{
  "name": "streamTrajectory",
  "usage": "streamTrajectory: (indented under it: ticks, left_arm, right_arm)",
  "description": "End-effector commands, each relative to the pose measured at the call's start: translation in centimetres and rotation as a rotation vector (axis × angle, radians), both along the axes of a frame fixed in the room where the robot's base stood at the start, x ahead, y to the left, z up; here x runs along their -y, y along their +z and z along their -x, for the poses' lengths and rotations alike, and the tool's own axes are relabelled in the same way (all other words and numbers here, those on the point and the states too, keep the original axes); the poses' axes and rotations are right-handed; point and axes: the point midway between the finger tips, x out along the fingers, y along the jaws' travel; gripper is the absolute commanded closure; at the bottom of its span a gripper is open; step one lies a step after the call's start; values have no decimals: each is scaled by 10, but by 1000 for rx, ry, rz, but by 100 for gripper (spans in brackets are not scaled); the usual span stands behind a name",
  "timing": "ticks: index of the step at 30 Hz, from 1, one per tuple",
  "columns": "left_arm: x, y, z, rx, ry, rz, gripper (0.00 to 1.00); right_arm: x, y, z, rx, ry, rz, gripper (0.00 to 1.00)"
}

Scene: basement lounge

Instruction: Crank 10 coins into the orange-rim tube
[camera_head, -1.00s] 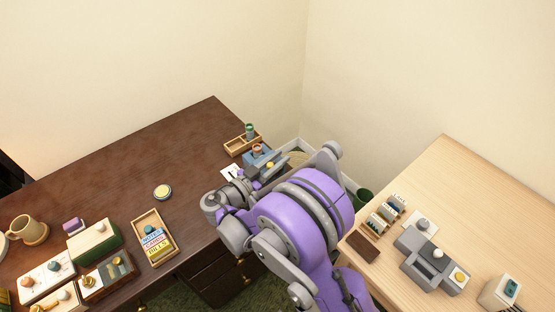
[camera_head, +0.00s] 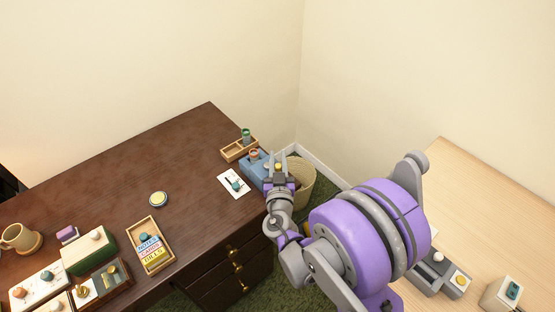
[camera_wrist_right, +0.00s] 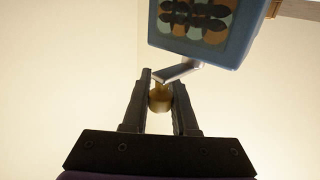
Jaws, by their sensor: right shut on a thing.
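The blue coin machine (camera_head: 252,170) stands at the right end of the dark desk. A tube with an orange rim (camera_head: 254,154) is at its back. My right gripper (camera_head: 279,170) is at the machine's right side. In the right wrist view, its fingers are shut on the yellow crank knob (camera_wrist_right: 160,97), at the end of a grey crank arm (camera_wrist_right: 180,70). The machine's blue body (camera_wrist_right: 188,50) shows above, with a window of orange and green round pieces behind dark shapes. The coin count in the orange-rim tube cannot be seen. My left gripper is out of view.
A wooden tray (camera_head: 232,153) with a green-rim tube (camera_head: 246,134) is behind the machine. A white card (camera_head: 234,184) lies left of it. A wicker basket (camera_head: 302,185) stands on the floor beside the desk. A pale table (camera_head: 470,190) is at the right.

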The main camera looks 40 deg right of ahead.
Motion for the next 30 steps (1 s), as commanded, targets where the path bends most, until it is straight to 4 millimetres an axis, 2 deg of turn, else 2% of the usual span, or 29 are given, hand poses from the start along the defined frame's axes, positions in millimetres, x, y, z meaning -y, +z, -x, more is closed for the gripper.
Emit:
streamTrajectory:
  ticks: [12,26,27,30]
  left_arm:
    - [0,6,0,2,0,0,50]
    - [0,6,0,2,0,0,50]
    - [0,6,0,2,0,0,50]
    - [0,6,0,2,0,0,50]
  right_arm:
    - [2,0,-3,0,111,0,100]
    - [2,0,-4,1,121,0,100]
    - [2,0,-4,1,121,0,70]
    - [2,0,-4,1,121,0,52]
